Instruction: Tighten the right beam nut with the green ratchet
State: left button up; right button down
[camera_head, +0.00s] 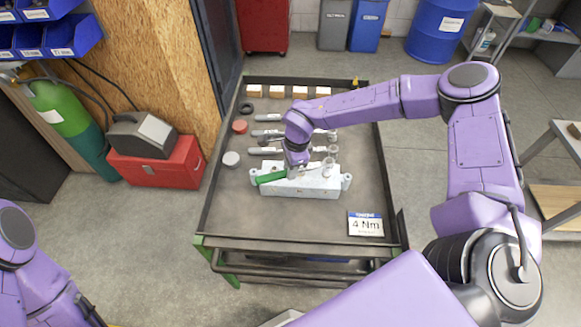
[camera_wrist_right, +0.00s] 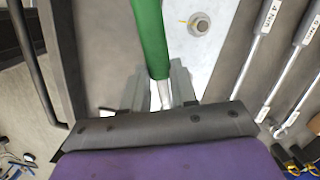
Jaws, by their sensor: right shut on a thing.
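The green ratchet (camera_head: 271,177) lies across the left part of the pale beam (camera_head: 300,190) in the head view, its green handle pointing left. My right gripper (camera_head: 297,168) is over the beam and shut on the ratchet. In the right wrist view the green handle (camera_wrist_right: 150,38) runs up from between the fingers of my gripper (camera_wrist_right: 158,92), with a silver piece showing at the jaws. A bolt or nut (camera_wrist_right: 200,24) sits on the pale beam surface beside the handle, apart from it. Which nut this is I cannot tell. The ratchet's head is hidden. My left gripper is out of view.
The beam stands on a dark cart top (camera_head: 225,205). A "4 Nm" card (camera_head: 366,225) lies at its front right. Several silver wrenches (camera_wrist_right: 258,45) lie beyond the beam, with small boxes (camera_head: 277,91) at the back. The cart's front left is clear.

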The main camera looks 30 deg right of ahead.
jog(key=shift+r+p, duration=0.35)
jog(key=shift+r, duration=0.05)
jog(key=shift+w+r, duration=0.1)
dwell(0.3)
